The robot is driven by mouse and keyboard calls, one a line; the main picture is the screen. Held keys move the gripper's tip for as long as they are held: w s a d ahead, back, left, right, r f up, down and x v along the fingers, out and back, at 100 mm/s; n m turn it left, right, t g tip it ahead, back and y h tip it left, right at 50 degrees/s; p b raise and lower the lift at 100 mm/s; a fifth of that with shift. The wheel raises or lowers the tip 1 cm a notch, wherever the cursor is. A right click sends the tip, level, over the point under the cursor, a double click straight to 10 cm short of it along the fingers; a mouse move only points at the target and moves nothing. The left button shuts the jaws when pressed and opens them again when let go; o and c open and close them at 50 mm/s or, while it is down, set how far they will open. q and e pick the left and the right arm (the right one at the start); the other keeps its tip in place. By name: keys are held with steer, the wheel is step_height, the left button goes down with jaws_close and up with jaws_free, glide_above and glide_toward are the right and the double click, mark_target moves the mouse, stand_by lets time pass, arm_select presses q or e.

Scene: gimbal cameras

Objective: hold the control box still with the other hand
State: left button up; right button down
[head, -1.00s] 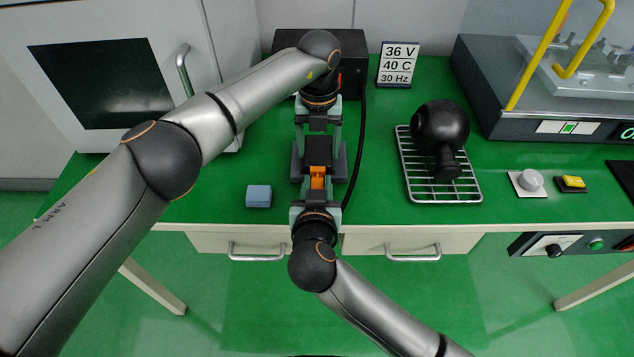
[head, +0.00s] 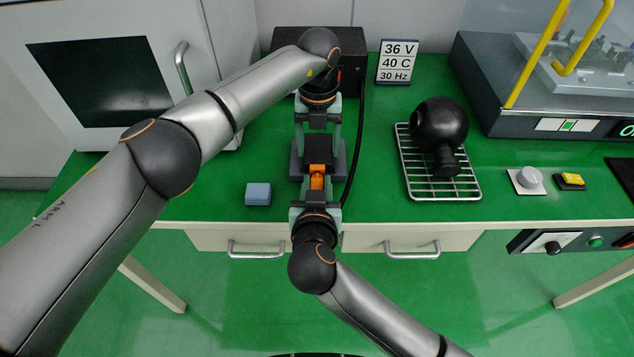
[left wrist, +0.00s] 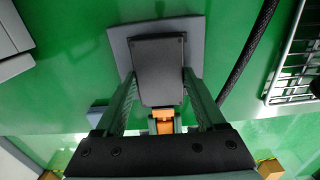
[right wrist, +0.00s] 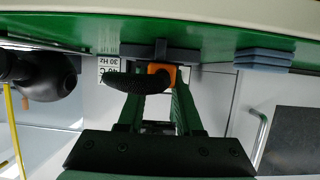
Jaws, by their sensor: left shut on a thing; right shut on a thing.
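The control box (left wrist: 158,70) is a small dark grey box on a wider grey base plate (left wrist: 117,32), standing on the green bench. My left gripper (head: 318,148) is over it from the far side, its fingers on either side and shut on it. An orange plug (head: 317,176) is at the box's near side. My right gripper (head: 316,196) comes from the bench front, shut on this plug, which also shows in the right wrist view (right wrist: 161,69). A black cable (head: 357,140) runs down to the plug area.
A blue block (head: 258,194) lies left of the grippers. A black round object (head: 440,124) rests on a wire rack (head: 455,196) at the right. A black case (head: 350,60) and a sign (head: 397,62) stand behind. A knob (head: 529,178) and yellow switch (head: 572,180) lie further right.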

arm_select(q)
steer(key=shift+s, duration=0.1)
stand_by(1.2)
stand_by(2.5)
stand_by(0.4)
stand_by(2.1)
stand_by(0.4)
stand_by(0.5)
steer(key=o, duration=1.3)
